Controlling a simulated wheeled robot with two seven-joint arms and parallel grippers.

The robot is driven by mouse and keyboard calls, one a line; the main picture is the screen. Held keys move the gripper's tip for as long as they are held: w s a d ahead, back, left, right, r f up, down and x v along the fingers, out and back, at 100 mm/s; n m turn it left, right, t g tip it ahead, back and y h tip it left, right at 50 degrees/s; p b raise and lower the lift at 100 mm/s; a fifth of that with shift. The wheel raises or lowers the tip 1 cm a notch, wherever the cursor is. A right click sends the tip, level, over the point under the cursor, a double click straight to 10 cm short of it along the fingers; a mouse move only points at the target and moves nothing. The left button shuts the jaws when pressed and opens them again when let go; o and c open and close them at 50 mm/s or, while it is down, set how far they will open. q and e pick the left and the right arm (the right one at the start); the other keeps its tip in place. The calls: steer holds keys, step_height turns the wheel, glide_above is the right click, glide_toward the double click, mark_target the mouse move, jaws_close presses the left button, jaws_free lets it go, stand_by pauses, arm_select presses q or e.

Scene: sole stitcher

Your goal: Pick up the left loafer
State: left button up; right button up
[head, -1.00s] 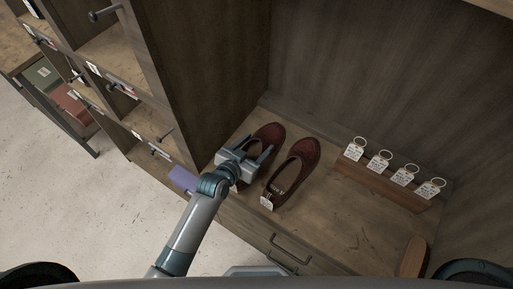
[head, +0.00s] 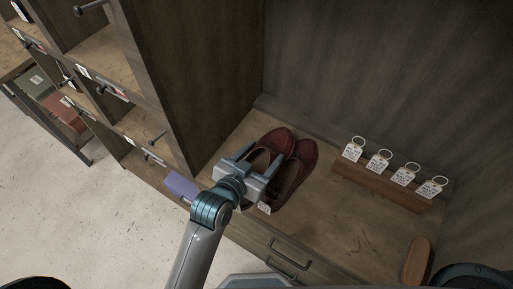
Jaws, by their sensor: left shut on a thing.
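The left loafer (head: 278,139) is dark red-brown and points toward the back of the wooden shelf. My left gripper (head: 257,161) is shut on it near the heel, with one finger on each side. The gripper and wrist hide the loafer's heel. The loafer looks raised off the shelf, and its toe overlaps part of the right loafer (head: 303,158) in the head view. The right loafer sits on the shelf just to the right, with a small white tag (head: 264,208) at its heel. My right gripper is not in view.
Several white key tags (head: 379,162) with rings line a wooden strip (head: 377,188) at the right. A brown brush-like piece (head: 416,260) lies near the front right. A tall wooden panel (head: 210,75) stands close on the left. The shelf's middle right is clear.

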arm_select(q)
steer(key=shift+s+d+r, duration=0.2)
steer(key=shift+s+r, duration=0.3)
steer(key=shift+s, duration=0.2)
steer(key=shift+s+d+r, duration=0.2)
steer(key=shift+s+r, duration=0.25)
steer(key=shift+s, duration=0.25)
